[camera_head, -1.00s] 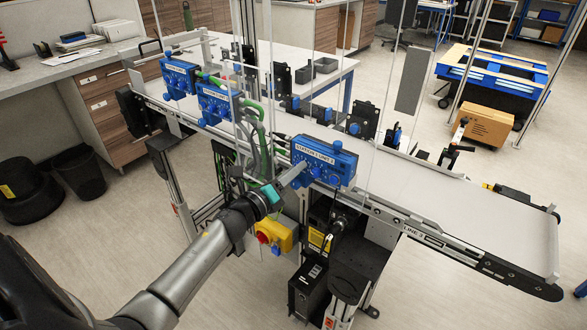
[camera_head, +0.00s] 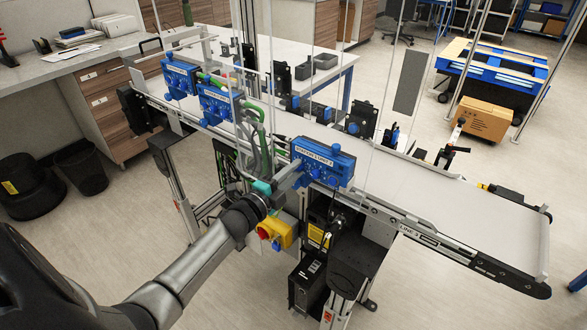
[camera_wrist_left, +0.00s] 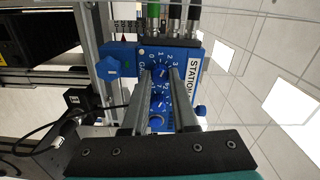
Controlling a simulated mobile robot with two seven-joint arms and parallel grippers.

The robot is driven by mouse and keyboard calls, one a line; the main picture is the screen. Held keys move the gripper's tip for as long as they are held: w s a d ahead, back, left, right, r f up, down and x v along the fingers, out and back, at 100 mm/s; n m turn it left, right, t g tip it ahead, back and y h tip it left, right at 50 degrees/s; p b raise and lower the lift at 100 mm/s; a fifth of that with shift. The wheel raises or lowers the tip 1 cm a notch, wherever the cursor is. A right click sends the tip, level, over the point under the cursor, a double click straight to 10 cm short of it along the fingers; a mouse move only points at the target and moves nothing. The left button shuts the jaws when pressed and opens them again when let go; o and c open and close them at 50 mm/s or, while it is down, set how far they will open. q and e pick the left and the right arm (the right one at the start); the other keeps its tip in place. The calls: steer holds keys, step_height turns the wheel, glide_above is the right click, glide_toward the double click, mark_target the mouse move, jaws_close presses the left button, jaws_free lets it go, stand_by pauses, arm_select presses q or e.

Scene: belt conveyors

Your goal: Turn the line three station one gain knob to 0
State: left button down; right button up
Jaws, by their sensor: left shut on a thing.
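The blue station box (camera_head: 323,163) with a white label, which appears to read station 1 line 3, is mounted on the near side of the line 3 conveyor. My left gripper (camera_head: 298,180) reaches its front face from the left. In the left wrist view, the gripper (camera_wrist_left: 164,74) has its two fingers on either side of a blue knob (camera_wrist_left: 159,74) and is shut on it. A dial with numbers surrounds this knob, and partly hidden lettering beside it starts with "GA". The fingers cover part of the scale, so the exact setting is unclear. My right gripper is out of view.
Two more blue station boxes (camera_head: 214,103) (camera_head: 179,77) stand farther up the belt (camera_head: 440,200). A yellow box with a red button (camera_head: 274,233) hangs below my left gripper. Clear upright panels and green cables (camera_head: 255,125) are close by.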

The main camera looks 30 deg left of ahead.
arm_select(q)
steer(key=n+p, duration=0.2)
steer(key=n, duration=0.8)
steer(key=shift+r+p, duration=0.15)
steer(key=shift+p, duration=0.2)
stand_by(0.4)
steer(key=c, duration=0.7)
jaws_free()
steer(key=shift+s, duration=0.1)
steer(key=s, duration=0.5)
steer(key=s+a, duration=0.1)
steer(key=s, duration=0.9)
steer(key=shift+a, duration=0.15)
